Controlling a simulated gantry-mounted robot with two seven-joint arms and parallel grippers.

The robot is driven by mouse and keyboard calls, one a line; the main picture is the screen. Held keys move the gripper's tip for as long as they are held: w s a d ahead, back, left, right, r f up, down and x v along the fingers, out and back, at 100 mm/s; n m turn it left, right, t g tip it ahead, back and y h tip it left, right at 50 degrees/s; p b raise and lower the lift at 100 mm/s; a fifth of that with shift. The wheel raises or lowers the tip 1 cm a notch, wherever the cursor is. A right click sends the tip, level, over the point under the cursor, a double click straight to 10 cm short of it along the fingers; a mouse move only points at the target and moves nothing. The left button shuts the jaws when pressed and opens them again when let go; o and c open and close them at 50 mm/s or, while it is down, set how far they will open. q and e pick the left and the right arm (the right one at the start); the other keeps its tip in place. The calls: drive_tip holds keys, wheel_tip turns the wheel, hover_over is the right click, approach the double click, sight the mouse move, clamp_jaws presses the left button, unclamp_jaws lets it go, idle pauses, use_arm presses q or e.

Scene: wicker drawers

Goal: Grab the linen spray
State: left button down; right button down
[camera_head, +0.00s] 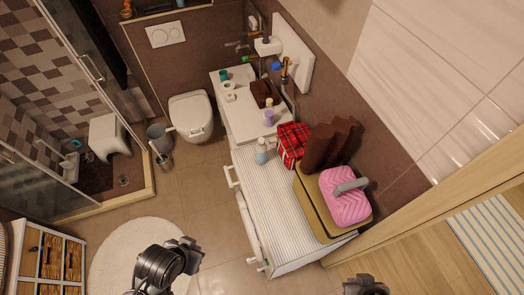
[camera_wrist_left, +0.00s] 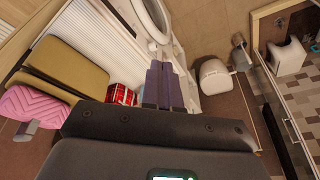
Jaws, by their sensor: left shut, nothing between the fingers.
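A pale bottle with a light blue-grey body (camera_head: 261,151), which looks like the linen spray, stands upright on the striped top of the washer-like unit (camera_head: 268,205). It is beside a red plaid bag (camera_head: 293,143). Its label is too small to read. My left gripper (camera_head: 192,248) is at the lower middle of the head view, over the floor and well apart from the bottle. In the left wrist view its fingers (camera_wrist_left: 165,84) are together and empty. I cannot make out the bottle clearly there. My right gripper (camera_head: 366,286) only partly shows at the bottom edge.
A tan box (camera_head: 313,209) with a pink quilted bag (camera_head: 343,200) stands right of the bottle. A white sink counter (camera_head: 240,118) holding a purple bottle (camera_head: 269,118) lies behind. A toilet (camera_head: 190,115) and wicker drawers (camera_head: 48,258) are to the left.

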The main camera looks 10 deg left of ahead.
use_arm(q)
drive_tip(key=c, duration=1.8)
unclamp_jaws()
drive_tip(key=o, duration=1.5)
